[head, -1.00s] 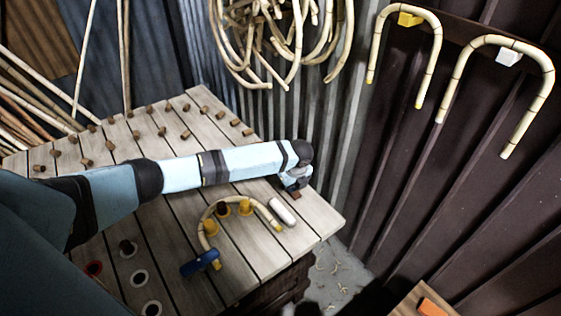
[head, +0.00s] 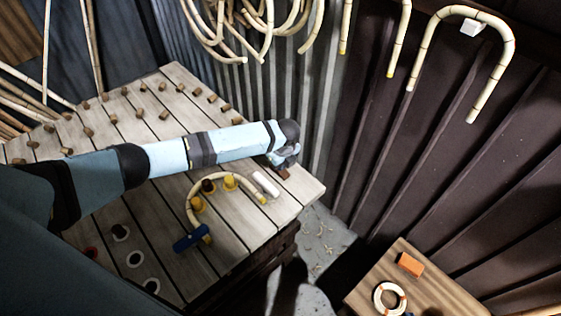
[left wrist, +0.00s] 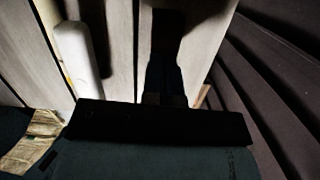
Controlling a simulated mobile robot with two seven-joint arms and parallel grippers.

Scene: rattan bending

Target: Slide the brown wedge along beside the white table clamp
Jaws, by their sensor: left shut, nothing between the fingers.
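The white clamp (head: 266,184), a rounded white bar, lies on the slatted table near its right end. It also shows at upper left in the left wrist view (left wrist: 78,55). The small dark-brown wedge (head: 284,174) is on the table just right of the white clamp, by the table's right edge. My left gripper (head: 283,164) is shut and empty, right at the wedge; I cannot tell whether it touches. My right gripper is not in view.
A bent cane (head: 192,192) curves around yellow pegs (head: 230,184), with a blue clamp (head: 191,238) at its near end. Several brown pegs (head: 139,113) stand at the table's back. A small side table (head: 380,255) holds an orange block (head: 410,264) and a pale ring (head: 390,299).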

